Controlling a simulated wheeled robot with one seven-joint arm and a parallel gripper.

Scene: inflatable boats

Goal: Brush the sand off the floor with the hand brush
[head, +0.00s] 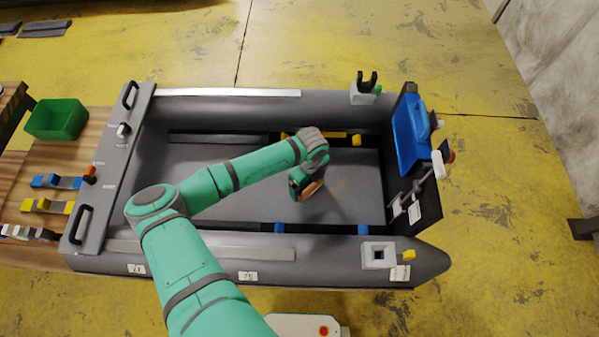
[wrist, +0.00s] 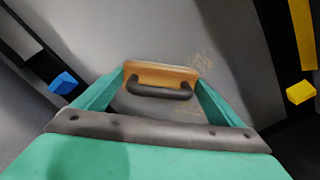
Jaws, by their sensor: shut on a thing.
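My gripper (head: 300,189) reaches down into the grey inflatable boat, over its floor. In the wrist view its two green fingers (wrist: 160,88) are shut on the hand brush (wrist: 160,72), which has a wooden back and a dark handle. The brush also shows in the head view (head: 312,189) as a small brown edge below the gripper. Its bristles are hidden. Tan sand (wrist: 203,62) lies on the grey floor (wrist: 130,25) beside the brush's right end in the wrist view. A faint tan patch of sand (head: 338,184) shows to the right of the gripper in the head view.
The boat's grey tubes (head: 330,103) wall the floor on both long sides. A transom with a blue part (head: 411,135) stands at the right. Blue and yellow blocks line the floor's sides. A green bin (head: 57,119) stands on the wooden table at left.

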